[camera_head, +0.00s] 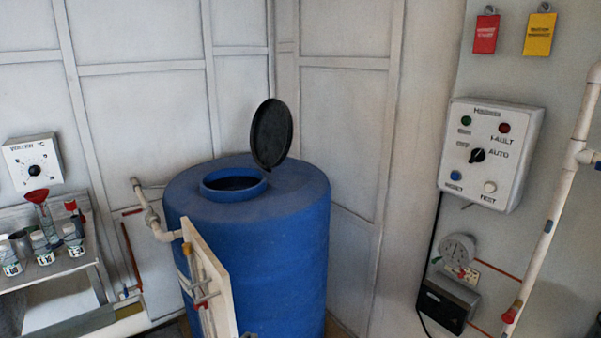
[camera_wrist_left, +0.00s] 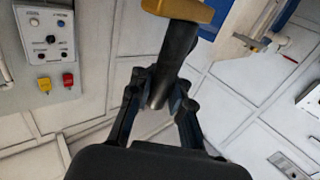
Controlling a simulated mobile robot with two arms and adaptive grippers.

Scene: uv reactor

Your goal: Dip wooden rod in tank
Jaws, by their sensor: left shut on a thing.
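The blue tank (camera_head: 255,245) stands in the middle of the head view. Its round opening (camera_head: 234,183) is uncovered, and the black lid (camera_head: 271,134) stands upright behind it. In the left wrist view my left gripper (camera_wrist_left: 160,100) is shut on a dark shaft (camera_wrist_left: 178,50) with a tan block-like end (camera_wrist_left: 180,10). I cannot tell if this is the wooden rod. A thin reddish-brown stick (camera_head: 132,258) leans by the wall left of the tank. The tank also shows at the upper right of the wrist view (camera_wrist_left: 285,14). My right gripper is out of view.
A pale board (camera_head: 207,270) with pipes stands at the tank's front left. A bench (camera_head: 70,268) with several bottles and a red funnel is at left. A control box (camera_head: 490,153) and a white pipe (camera_head: 555,200) are on the right wall.

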